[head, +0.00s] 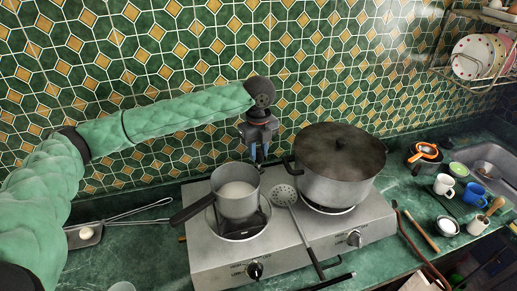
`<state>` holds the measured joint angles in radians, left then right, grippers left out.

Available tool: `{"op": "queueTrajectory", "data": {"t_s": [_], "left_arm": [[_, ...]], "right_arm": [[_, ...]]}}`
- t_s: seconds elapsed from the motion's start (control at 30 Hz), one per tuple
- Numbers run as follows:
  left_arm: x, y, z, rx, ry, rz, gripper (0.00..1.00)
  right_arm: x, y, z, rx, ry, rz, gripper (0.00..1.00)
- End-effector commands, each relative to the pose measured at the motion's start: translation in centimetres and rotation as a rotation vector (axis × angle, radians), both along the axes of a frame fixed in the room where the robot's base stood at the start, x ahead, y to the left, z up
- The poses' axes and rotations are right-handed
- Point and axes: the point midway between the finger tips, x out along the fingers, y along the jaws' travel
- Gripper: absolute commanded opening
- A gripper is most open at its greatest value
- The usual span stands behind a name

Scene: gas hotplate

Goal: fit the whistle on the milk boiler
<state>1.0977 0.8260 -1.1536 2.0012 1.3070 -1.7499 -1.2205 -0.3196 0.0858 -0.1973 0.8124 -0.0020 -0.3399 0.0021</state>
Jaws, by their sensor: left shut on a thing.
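The milk boiler is the small grey pot (237,200) on the left burner of the hotplate. It stands upright and open, with white milk inside, and its dark handle points left toward the front. My left gripper (262,161) points down behind the boiler's right rim, in the gap between it and the large pot. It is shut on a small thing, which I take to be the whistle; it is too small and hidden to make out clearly. I cannot tell whether it touches the boiler. My right gripper is out of view.
A large lidded pot (341,165) stands on the right burner. A skimmer (287,195) lies across the hotplate (285,247) between the pots. The tiled wall is close behind. Mugs (444,185) stand near the sink at right. A long-handled tool (88,232) lies at left.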

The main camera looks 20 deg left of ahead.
Motion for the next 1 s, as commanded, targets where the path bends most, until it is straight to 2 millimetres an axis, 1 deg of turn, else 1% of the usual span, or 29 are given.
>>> {"op": "queueTrajectory", "data": {"t_s": [0.57, 1.0], "left_arm": [[0.01, 0.00, 0.02, 0.001, -0.001, 0.000, 0.04], [0.03, 0.00, 0.10, 0.001, -0.001, 0.000, 0.04]], "right_arm": [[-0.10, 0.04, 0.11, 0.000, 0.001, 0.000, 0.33], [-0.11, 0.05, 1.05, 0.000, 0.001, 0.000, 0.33]]}}
